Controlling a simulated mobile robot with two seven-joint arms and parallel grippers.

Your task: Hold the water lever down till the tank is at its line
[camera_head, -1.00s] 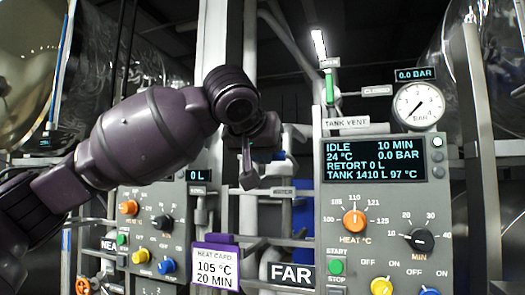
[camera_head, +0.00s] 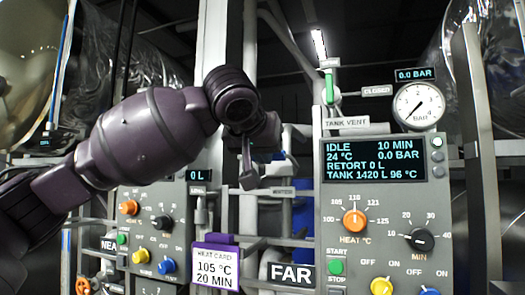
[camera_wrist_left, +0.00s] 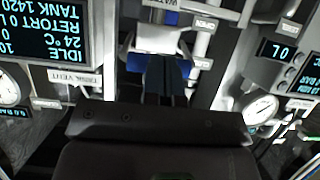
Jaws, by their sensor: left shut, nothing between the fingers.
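My left gripper (camera_head: 249,182) is shut and empty, pointing down in front of the pipework between the two control panels. In the left wrist view its dark fingers (camera_wrist_left: 166,72) reach to a pale block (camera_wrist_left: 158,40), under a partly cut-off label that seems to read WATER. I cannot tell whether this block is the water lever, or whether the fingers touch it. The far panel's display (camera_head: 373,160) reads IDLE, RETORT 0 L, TANK 1420 L, 96 °C. The tank's line does not show. My right gripper is out of view.
The far panel (camera_head: 440,215) with its knobs stands right of the gripper, below a pressure gauge (camera_head: 419,105). The near panel is partly behind my left arm. A purple-framed heat card (camera_head: 215,267) hangs below the gripper. Pipes crowd the gap.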

